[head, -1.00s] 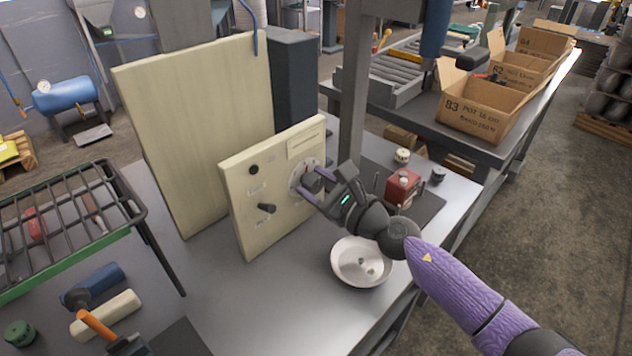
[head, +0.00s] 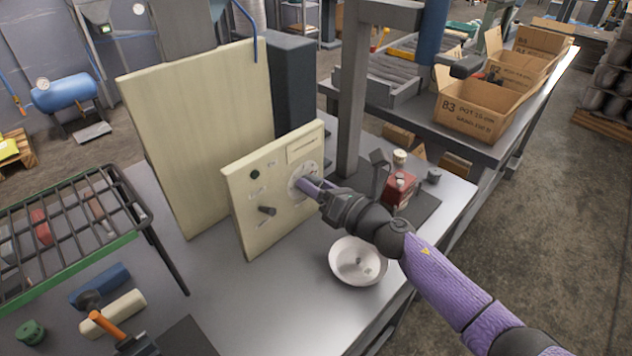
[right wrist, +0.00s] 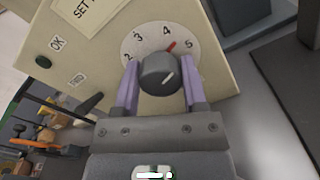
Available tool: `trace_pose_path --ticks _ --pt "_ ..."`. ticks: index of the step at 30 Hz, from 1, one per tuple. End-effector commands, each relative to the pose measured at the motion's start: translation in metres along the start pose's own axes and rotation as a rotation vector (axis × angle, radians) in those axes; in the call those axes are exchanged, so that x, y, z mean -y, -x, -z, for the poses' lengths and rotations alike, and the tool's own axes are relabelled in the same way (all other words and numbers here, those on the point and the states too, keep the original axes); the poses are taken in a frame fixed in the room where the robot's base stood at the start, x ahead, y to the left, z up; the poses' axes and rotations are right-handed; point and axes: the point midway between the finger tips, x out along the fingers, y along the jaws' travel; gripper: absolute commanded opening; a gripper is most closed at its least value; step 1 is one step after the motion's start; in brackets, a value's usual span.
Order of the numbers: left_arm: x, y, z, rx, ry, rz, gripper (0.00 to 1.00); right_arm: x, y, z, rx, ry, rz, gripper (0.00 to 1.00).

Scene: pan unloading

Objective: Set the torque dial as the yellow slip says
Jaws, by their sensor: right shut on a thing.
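The torque dial is a dark grey knob (right wrist: 162,73) on a round white scale (right wrist: 148,43) on a cream panel (head: 248,213). In the right wrist view the scale shows 2, 3, 4 and 5, with a red mark between 4 and 5. A pale yellow slip (right wrist: 88,8) starts with "SET"; the rest is cut off. My left gripper is out of view.
A dark lever (head: 267,210) and a green-black button (head: 255,174) are on the panel. A white bowl (head: 357,261) stands in front of it. A red box (head: 398,188) stands to the right, near my right wrist. A wire rack (head: 65,235) stands at the left.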

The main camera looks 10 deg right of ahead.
Motion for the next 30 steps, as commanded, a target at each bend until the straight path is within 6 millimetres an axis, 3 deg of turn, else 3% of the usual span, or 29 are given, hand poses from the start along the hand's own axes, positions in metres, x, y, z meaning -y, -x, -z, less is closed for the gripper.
trace_pose_path --ticks 15,30 --pt "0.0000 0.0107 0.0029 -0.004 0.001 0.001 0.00 0.0014 0.0003 0.0001 -0.001 -0.333 0.001 0.00" --pt "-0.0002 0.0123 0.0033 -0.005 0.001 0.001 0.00 0.0018 0.0002 0.0008 -0.001 -0.406 0.001 0.00"
